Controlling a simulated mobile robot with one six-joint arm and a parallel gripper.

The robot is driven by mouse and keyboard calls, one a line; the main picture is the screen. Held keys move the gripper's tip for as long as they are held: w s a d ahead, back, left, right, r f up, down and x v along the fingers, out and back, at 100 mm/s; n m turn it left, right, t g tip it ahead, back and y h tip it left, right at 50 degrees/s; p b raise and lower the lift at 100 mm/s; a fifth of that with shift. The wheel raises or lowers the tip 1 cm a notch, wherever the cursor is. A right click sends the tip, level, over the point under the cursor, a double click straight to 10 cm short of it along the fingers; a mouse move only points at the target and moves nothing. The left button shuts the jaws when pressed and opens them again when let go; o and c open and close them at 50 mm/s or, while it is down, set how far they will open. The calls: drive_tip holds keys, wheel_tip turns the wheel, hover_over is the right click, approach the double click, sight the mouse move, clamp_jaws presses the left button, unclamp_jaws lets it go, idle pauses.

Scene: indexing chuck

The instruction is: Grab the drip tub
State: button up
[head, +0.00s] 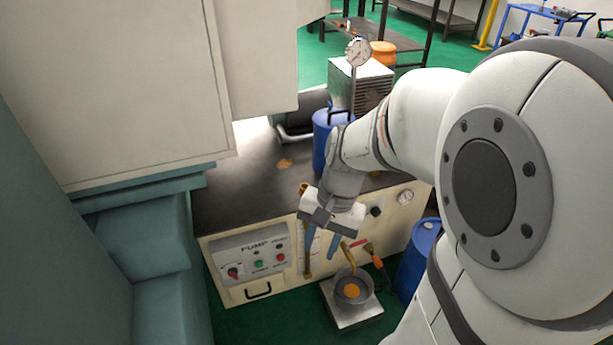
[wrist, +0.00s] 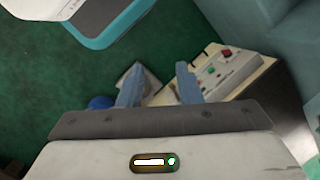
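What looks like the drip tub (head: 340,292), a dark grey round pan with something orange inside, rests on a light metal square base on the green floor, in front of the pump cabinet. My gripper (head: 320,252) is above and to the left of it in the head view, its two blue fingers spread and pointing down. The gripper (wrist: 159,68) is also open and empty in the wrist view. A pale corner of what may be the base (wrist: 150,80) shows between the fingers there; I cannot make out the tub in that view.
The cream pump cabinet (head: 235,287) stands close behind the gripper, with a vertical brass-coloured pipe and a yellow spout (head: 348,256) over the tub. A blue drum (head: 418,250) stands right of the tub. A large machine housing (head: 120,95) fills the left. Green floor shows in front.

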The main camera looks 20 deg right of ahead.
drive_tip(key=w+d+f+m+t+y+b, duration=0.25)
drive_tip(key=w+d+f+m+y, duration=0.2)
drive_tip(key=f+m, duration=0.5)
drive_tip(key=w+d+f+m+t+y+b, duration=0.25)
drive_tip(key=w+d+f+m, duration=0.3)
drive_tip(key=f+m, duration=0.4)
drive_tip(key=w+d+f+m+t+y+b, duration=0.2)
drive_tip(key=w+d+f+m+t+y, duration=0.15)
drive_tip(key=w+f+m, duration=0.45)
drive_tip(key=m+t+h+b, duration=0.8)
drive_tip(key=m+t+h, duration=0.45)
drive_tip(key=m, duration=1.85)
approach(381, 288)
drive_tip(key=w, duration=0.2)
drive_tip(key=w+g+h, duration=0.1)
drive_tip(key=w, duration=0.1)
drive_tip(key=w+r+g, duration=0.1)
drive_tip(key=w, duration=0.2)
drive_tip(key=shift+a+h, duration=0.25)
drive_tip(key=shift+h, duration=0.15)
drive_tip(key=shift+w+r+b, duration=0.1)
drive_tip(key=shift+w+b, duration=0.2)
drive_tip(key=shift+w, duration=0.15)
